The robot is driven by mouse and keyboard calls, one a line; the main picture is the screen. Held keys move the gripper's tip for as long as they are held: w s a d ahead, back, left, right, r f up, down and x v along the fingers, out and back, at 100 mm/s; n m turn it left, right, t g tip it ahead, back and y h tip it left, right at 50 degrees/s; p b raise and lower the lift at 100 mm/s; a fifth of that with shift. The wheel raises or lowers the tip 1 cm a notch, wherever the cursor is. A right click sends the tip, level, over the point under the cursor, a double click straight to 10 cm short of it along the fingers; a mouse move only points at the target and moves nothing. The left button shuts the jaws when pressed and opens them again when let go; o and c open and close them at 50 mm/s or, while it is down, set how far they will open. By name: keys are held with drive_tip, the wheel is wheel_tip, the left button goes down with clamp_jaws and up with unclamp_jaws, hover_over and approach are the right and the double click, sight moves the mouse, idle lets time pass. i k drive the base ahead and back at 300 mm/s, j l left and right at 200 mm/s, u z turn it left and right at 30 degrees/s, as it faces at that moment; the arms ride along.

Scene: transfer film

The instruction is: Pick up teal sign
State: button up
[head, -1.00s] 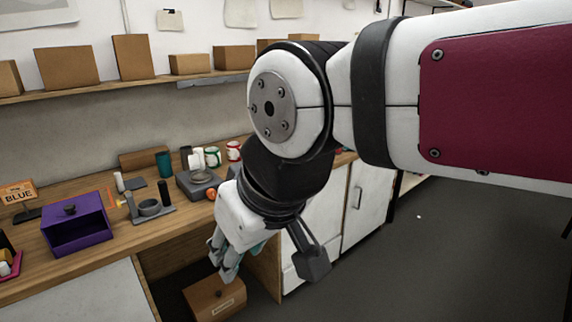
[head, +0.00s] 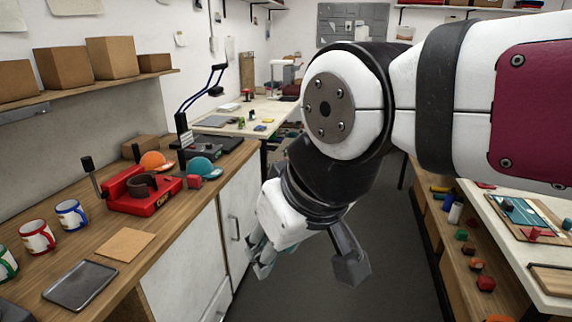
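I cannot make out a teal sign for certain in the head view. My gripper (head: 259,262) hangs at the end of my arm in the middle of the view, above the dark floor and in front of the white cabinet doors.
The wooden counter (head: 118,228) on the left carries mugs (head: 72,214), a grey tray (head: 80,285), a red press (head: 142,191), and orange and teal caps (head: 204,168). A table (head: 553,246) with a teal board (head: 508,204) stands right. The floor between is clear.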

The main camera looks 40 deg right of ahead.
sight(517, 211)
drive_tip(key=i+l+z, duration=0.25)
drive_tip(key=z, duration=0.15)
drive_tip(key=i+l+z, duration=0.1)
drive_tip(key=i+z, duration=0.7)
drive_tip(key=i+j+z, duration=0.2)
drive_tip(key=i+z, duration=0.2)
drive_tip(key=i+j+z, duration=0.1)
drive_tip(key=i+z, duration=0.25)
drive_tip(key=z, duration=0.15)
drive_tip(key=i+j+z, duration=0.2)
drive_tip(key=i+z, duration=0.25)
drive_tip(key=i+j+z, duration=0.15)
drive_tip(key=j+z, duration=0.15)
drive_tip(key=z, duration=0.2)
drive_tip(key=i+j+z, duration=0.25)
drive_tip(key=j+z, duration=0.2)
